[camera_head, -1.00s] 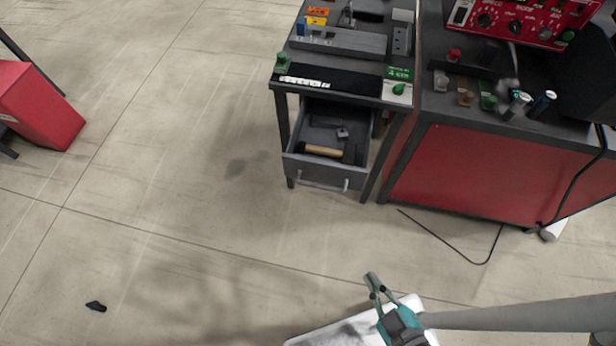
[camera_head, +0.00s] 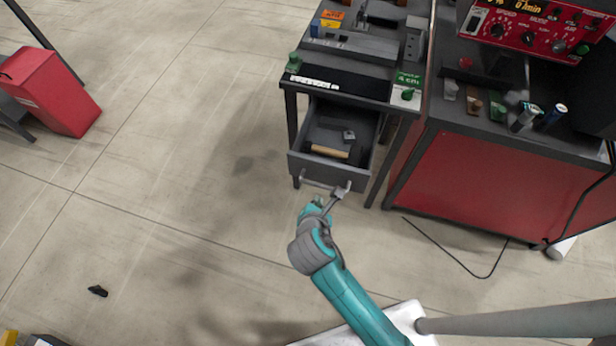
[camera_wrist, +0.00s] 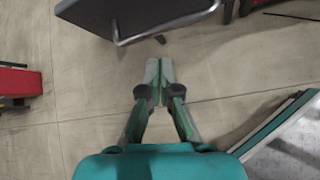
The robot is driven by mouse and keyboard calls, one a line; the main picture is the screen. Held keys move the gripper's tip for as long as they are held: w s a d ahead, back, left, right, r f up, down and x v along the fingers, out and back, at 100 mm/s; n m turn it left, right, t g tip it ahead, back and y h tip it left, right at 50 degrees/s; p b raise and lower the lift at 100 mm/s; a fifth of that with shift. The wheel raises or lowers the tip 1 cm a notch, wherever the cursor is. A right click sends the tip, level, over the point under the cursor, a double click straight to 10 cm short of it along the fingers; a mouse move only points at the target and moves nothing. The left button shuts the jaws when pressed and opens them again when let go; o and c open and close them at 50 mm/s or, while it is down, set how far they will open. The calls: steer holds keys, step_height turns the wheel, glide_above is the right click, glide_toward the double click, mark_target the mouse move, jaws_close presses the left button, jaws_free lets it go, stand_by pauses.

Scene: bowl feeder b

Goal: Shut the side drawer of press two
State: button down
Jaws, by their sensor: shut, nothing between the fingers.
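The side drawer (camera_head: 312,168) stands open below the small dark table with green labels (camera_head: 340,92) in the head view. A wood-handled tool (camera_head: 330,152) and a small grey part (camera_head: 349,135) lie in it. The drawer's bar handle (camera_head: 318,184) is on its front face. In the wrist view the drawer (camera_wrist: 130,18) and its handle (camera_wrist: 165,30) are at the top. My gripper (camera_wrist: 160,64) is shut and empty, below the handle in that view. In the head view my gripper (camera_head: 318,205) is just in front of the drawer; whether it touches the handle I cannot tell.
A red cabinet (camera_head: 470,180) with a control panel (camera_head: 530,25) stands to the right of the drawer. A black cable (camera_head: 450,258) lies on the floor before it. A red bin (camera_head: 52,92) is at the far left. The floor left of the drawer is mostly clear.

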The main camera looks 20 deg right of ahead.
mark_target(330, 121)
steer(key=w+a+r+n+g+h, duration=0.1)
steer(key=w+a+r+n, duration=0.2)
steer(key=w+r, duration=0.1)
steer(key=x, duration=0.9)
steer(key=shift+w+d+f, duration=0.15)
steer(key=shift+d+f, duration=0.1)
steer(key=w+d, duration=0.4)
steer(key=w, duration=0.2)
steer(key=w+d, duration=0.5)
steer(key=w, duration=0.2)
steer(key=w+d, duration=0.5)
steer(key=w, duration=0.2)
steer(key=shift+w+d+r, duration=0.1)
steer(key=shift+r, duration=0.1)
